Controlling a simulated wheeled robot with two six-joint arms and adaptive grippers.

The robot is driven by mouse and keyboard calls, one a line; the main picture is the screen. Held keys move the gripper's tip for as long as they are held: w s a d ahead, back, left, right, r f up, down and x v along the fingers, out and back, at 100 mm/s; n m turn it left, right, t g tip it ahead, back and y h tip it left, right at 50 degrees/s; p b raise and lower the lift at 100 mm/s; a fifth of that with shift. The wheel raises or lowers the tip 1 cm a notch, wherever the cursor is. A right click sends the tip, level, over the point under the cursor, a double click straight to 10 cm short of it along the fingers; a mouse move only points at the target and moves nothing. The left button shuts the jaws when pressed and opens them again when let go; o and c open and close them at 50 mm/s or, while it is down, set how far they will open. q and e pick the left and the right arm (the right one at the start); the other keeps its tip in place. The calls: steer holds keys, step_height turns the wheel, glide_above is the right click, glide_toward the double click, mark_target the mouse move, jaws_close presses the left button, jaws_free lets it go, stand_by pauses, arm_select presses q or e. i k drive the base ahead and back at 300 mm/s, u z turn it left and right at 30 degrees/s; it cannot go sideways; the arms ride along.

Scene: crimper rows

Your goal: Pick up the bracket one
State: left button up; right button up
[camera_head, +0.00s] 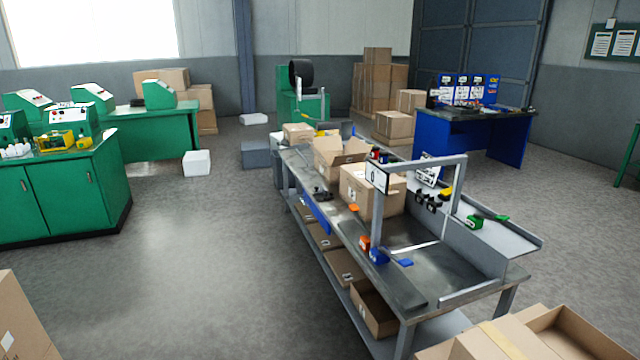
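No part that I can clearly tell as the bracket shows; the small parts are too small to make out. On the long grey workbench (430,285) lie a blue part (378,256), an orange part (364,243), a flat blue piece (405,262) and a small orange piece (353,208). A green part (475,222) sits on the raised right shelf. Black parts (430,200) and a yellow part (446,192) sit near the grey upright frame (458,190). Neither of my grippers is in view.
Open cardboard boxes (372,192) stand on the bench, and more lie on its lower shelf. A cardboard box (500,340) is at the lower right, another (22,320) at the lower left. Green cabinets (60,195) stand left. The floor (200,270) between is clear.

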mark_target(419, 197)
steer(key=i, duration=1.2)
steer(key=z, duration=1.05)
